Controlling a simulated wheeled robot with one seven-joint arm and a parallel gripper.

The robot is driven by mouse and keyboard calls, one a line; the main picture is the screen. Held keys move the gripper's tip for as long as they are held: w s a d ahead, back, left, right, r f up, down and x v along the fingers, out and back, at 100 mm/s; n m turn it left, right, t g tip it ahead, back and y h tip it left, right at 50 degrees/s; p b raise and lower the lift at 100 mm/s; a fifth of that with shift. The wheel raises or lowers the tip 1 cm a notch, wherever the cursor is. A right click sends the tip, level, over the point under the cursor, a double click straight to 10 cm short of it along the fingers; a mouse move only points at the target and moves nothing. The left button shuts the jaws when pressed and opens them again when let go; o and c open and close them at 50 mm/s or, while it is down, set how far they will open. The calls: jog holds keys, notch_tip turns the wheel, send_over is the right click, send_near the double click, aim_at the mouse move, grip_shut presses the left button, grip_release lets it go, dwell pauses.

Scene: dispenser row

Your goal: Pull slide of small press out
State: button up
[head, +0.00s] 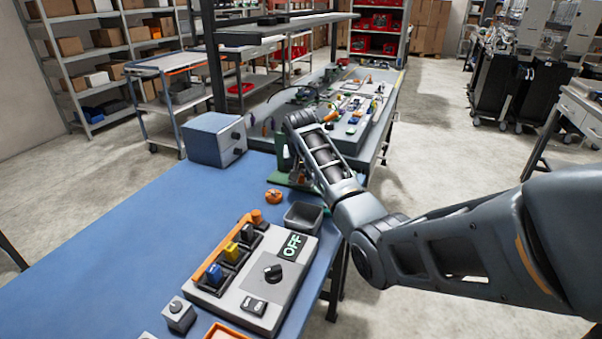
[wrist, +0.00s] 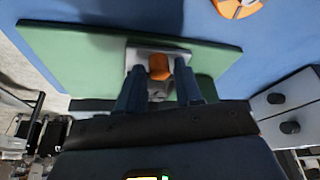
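The small press shows in the head view as a green frame (head: 283,153), partly hidden behind my forearm. In the wrist view its green base plate (wrist: 75,45) fills the upper left. A light grey block, which looks like the slide (wrist: 137,54), lies on the plate with an orange piece (wrist: 159,68) at its near side. My gripper (wrist: 161,72) is right at it, with one dark finger on each side of the orange piece. Whether the fingers touch it or leave a narrow gap I cannot tell. My fingertips are hidden in the head view.
An orange and white round part (head: 273,196) and a grey bin (head: 303,216) are beside the press. A control box with an OFF display (head: 258,272) stands nearer. A blue-grey box with knobs (head: 214,139) stands behind. The blue table's left side (head: 110,235) is clear.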

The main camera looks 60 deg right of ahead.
jog(key=shift+f, duration=0.1)
jog(key=shift+c, duration=0.5)
grip_shut()
